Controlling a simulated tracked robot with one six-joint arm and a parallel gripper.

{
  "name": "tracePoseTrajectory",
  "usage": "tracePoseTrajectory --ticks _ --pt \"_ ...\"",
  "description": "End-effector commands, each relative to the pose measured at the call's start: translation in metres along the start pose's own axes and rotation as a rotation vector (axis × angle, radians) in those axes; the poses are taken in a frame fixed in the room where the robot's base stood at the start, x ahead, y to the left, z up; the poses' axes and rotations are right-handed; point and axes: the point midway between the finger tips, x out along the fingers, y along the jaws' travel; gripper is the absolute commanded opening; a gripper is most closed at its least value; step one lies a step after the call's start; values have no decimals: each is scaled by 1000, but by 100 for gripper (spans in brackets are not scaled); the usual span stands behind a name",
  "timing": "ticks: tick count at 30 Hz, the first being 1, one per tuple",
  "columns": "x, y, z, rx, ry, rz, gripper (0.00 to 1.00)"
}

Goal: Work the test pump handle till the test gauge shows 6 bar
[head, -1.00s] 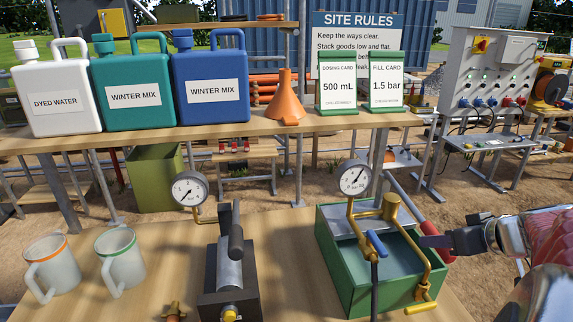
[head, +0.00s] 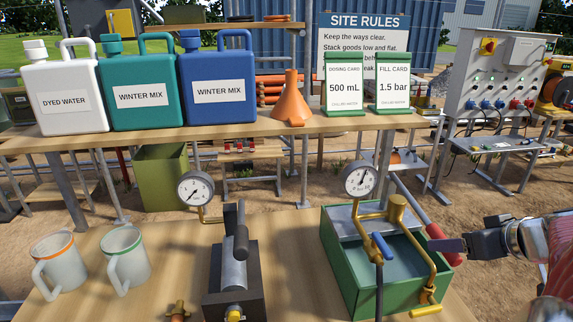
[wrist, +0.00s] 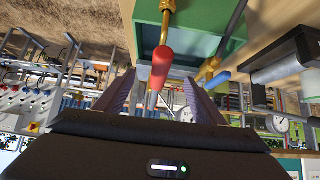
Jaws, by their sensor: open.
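The test pump is a green open box (head: 345,285) on the near bench, with brass pipework and a blue lever (head: 381,246). Its round white test gauge (head: 361,181) stands above it; the needle points up and slightly right, but the figures are too small to read surely. The pump handle is a grey bar ending in a red grip (head: 446,252), slanting down at the box's right side. My gripper (head: 440,246) is at the red grip, coming from the right. In the wrist view the open fingers lie either side of the red grip (wrist: 162,66); contact is unclear.
Left of the pump stand a black hand device (head: 232,275) with its own gauge (head: 195,188) and two mugs (head: 124,258). A shelf behind holds jugs (head: 217,90), an orange funnel (head: 291,100) and two cards (head: 392,85). A control panel (head: 500,85) stands at right.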

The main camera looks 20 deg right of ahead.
Motion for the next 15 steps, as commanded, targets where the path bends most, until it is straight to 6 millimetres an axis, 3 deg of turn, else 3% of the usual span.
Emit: tracePoseTrajectory --ticks 15 --pt "-41 1 0 0 1 3 63"
